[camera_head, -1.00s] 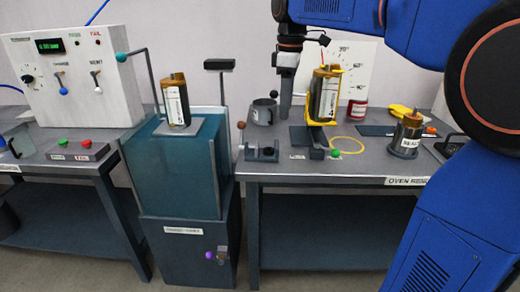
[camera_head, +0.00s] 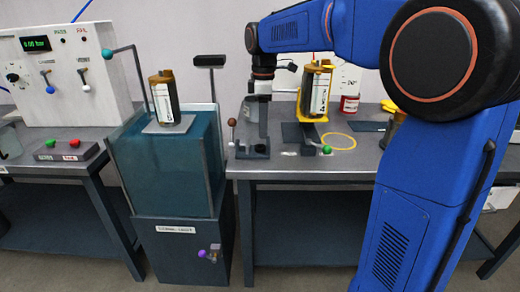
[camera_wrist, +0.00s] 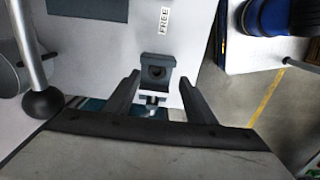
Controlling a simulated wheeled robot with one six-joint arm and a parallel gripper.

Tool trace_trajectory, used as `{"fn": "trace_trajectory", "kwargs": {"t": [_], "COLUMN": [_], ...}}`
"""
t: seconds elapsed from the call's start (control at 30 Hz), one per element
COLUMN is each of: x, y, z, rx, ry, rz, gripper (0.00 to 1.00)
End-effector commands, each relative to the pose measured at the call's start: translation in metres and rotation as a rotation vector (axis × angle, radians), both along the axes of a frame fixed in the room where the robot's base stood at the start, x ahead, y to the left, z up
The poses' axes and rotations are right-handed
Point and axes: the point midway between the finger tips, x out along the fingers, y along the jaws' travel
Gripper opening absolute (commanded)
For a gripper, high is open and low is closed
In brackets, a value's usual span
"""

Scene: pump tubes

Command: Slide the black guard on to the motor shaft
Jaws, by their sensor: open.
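My gripper (camera_head: 252,143) is low over the small fixture at the left front of the right-hand table. In the wrist view its two dark fingers (camera_wrist: 159,80) are spread and empty. A small dark block with a round hole (camera_wrist: 153,73) lies between and just beyond the fingertips, on a lighter bracket. I cannot tell whether this block is the black guard. A dark cylinder with a white label (camera_head: 319,92) stands in a yellow holder (camera_head: 303,102) on the table. A similar cylinder (camera_head: 164,98) stands on the teal tank. I cannot make out a motor shaft.
A lever with a dark ball (camera_wrist: 42,102) is left of the fingers in the wrist view; its brown knob (camera_head: 231,122) shows in the head view. A green knob (camera_head: 327,150) and yellow ring (camera_head: 338,141) are right of the fixture. The teal tank (camera_head: 165,175) stands left.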

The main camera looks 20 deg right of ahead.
Motion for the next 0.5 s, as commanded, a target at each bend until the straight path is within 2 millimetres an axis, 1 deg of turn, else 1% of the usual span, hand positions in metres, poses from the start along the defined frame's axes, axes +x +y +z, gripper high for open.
{"fn": "trace_trajectory", "kwargs": {"t": [0.03,0.1,0.27,0.33,0.5], "x": [0.0,0.0,0.0,0.002,0.007], "y": [0.0,0.0,0.0,0.001,0.003], "z": [-0.006,-0.012,-0.019,-0.026,-0.049], "rx": [-0.001,0.0,0.0,0.0,0.0], "ry": [0.001,0.0,0.001,0.0,0.002], "rz": [0.0,0.0,0.0,0.0,0.0], "gripper": [0.5,0.5,0.5,0.5,0.5]}}
